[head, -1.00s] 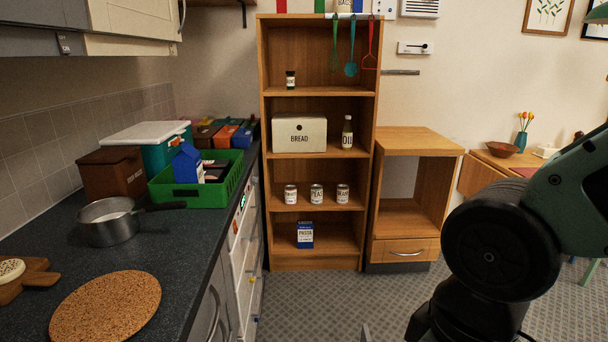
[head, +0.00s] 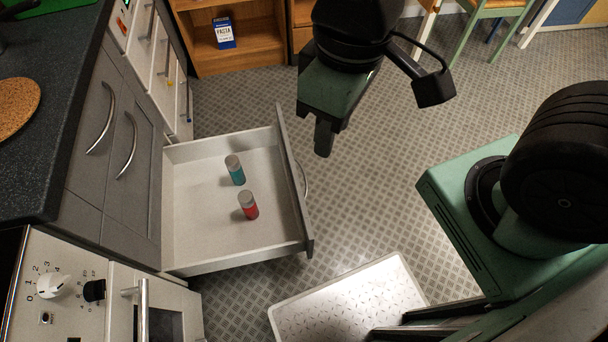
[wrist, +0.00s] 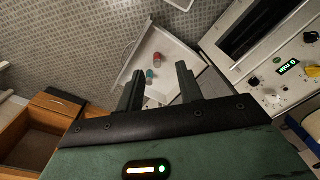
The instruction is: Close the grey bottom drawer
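The grey bottom drawer (head: 208,236) stands pulled out from the grey cabinet at the left in the head view. Its grey front (head: 291,172) faces right, with a curved handle (head: 304,180) on it. Inside, a teal container (head: 235,170) and a red container (head: 248,206) stand apart. My gripper (head: 324,142) hangs over the floor just right of the drawer's far front corner, touching nothing that I can see. In the wrist view my gripper (wrist: 160,68) has its two fingers apart and empty, with the drawer (wrist: 176,60) beyond them.
The cooker (head: 95,290) stands nearer than the drawer. A white tray-like panel (head: 350,305) lies low at the bottom. The wooden shelf (head: 262,50) with the pasta box (head: 224,34) is at the back. The patterned floor (head: 385,195) right of the drawer is clear.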

